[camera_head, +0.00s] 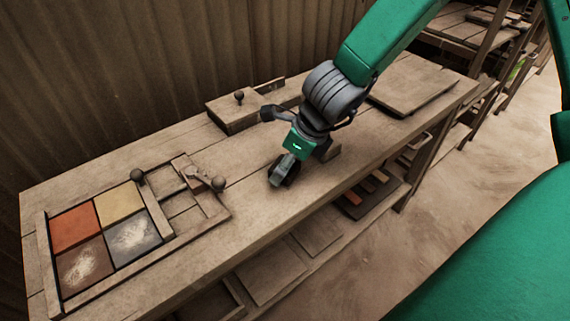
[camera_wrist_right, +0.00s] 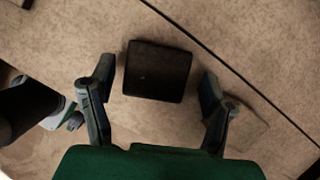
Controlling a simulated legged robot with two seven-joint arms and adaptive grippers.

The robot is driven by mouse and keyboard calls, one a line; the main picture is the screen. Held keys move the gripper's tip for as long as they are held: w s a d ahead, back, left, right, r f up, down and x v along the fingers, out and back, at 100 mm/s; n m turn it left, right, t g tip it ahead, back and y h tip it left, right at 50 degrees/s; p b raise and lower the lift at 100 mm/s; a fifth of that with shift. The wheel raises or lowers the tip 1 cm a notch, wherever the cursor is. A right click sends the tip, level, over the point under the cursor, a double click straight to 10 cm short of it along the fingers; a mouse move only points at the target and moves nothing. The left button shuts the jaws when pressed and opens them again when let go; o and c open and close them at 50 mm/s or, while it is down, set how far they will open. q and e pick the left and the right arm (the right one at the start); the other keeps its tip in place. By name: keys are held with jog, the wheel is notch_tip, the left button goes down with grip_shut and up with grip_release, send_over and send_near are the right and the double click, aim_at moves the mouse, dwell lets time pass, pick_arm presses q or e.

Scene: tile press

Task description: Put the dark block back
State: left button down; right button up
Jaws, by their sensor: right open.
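The dark block (camera_wrist_right: 158,72) is nearly square and lies on the wooden bench top in the right wrist view. My right gripper (camera_wrist_right: 156,80) is open, with one finger on each side of the block and a gap on both sides. In the head view my right gripper (camera_head: 284,172) points down low over the middle of the bench; its fingers largely hide the block there. At the left, a wooden frame (camera_head: 194,239) holds an orange tile (camera_head: 73,228), a yellow tile (camera_head: 120,204) and two powder-dusted tiles, brown (camera_head: 84,264) and grey (camera_head: 132,236).
A wooden box with a knob (camera_head: 233,118) stands behind my right gripper. Round dark knobs (camera_head: 138,177) sit by the frame. A flat board (camera_head: 412,92) lies at the bench's right end. Trays (camera_head: 370,192) stand on the lower shelf. Bench (camera_head: 245,205) is clear between frame and gripper.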

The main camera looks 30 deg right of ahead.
jog(key=p+v, duration=0.4)
jog(key=v, duration=0.6)
jog(key=shift+s+r+p, duration=0.2)
jog(key=shift+r+p, duration=0.1)
